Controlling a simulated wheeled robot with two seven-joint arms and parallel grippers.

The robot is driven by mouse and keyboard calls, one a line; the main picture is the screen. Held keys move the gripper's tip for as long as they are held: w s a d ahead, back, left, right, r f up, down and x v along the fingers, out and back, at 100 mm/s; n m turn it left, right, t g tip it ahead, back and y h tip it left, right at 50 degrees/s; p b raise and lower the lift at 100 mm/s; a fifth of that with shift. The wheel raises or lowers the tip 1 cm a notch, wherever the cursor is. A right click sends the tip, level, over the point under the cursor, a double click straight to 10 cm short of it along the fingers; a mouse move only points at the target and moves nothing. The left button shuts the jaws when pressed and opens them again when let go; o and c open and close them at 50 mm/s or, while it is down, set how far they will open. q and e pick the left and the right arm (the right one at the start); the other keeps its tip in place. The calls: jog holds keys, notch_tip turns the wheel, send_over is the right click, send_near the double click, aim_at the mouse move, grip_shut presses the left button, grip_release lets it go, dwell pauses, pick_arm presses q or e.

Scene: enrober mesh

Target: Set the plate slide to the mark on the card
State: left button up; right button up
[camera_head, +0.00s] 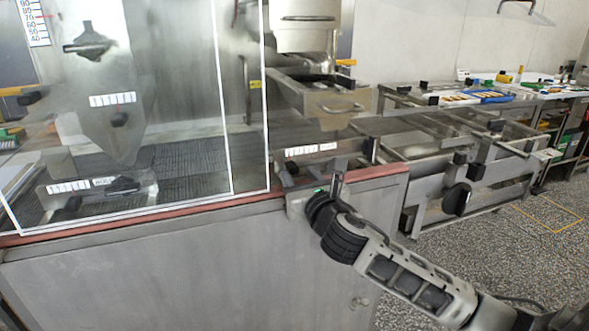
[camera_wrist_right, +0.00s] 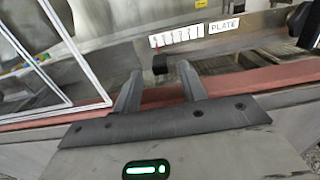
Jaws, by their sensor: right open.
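The plate slide has a black knob (camera_wrist_right: 160,64) with a thin red pointer, below a white tick strip (camera_wrist_right: 178,37) near its left end. A white label reading PLATE (camera_wrist_right: 224,25) is right of the strip. The strip (camera_head: 311,149) also shows in the head view, on the metal rail. My right gripper (camera_wrist_right: 160,70) is open, its fingers pointing at the knob, one on each side in the picture. I cannot tell whether they touch it. In the head view my right gripper (camera_head: 318,183) is at the rail. A mark on the card is not clearly readable. My left gripper is not in view.
A clear, white-edged guard panel (camera_head: 250,110) stands left of the rail. Behind it are other tick strips (camera_head: 112,100) with black knobs. A numbered white card (camera_head: 37,22) hangs at top left. A reddish ledge (camera_head: 380,172) runs along the machine's front edge.

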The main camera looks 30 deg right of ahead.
aim_at(295, 171)
jog(key=shift+x, duration=1.8)
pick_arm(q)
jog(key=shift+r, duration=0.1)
pick_arm(e)
grip_shut()
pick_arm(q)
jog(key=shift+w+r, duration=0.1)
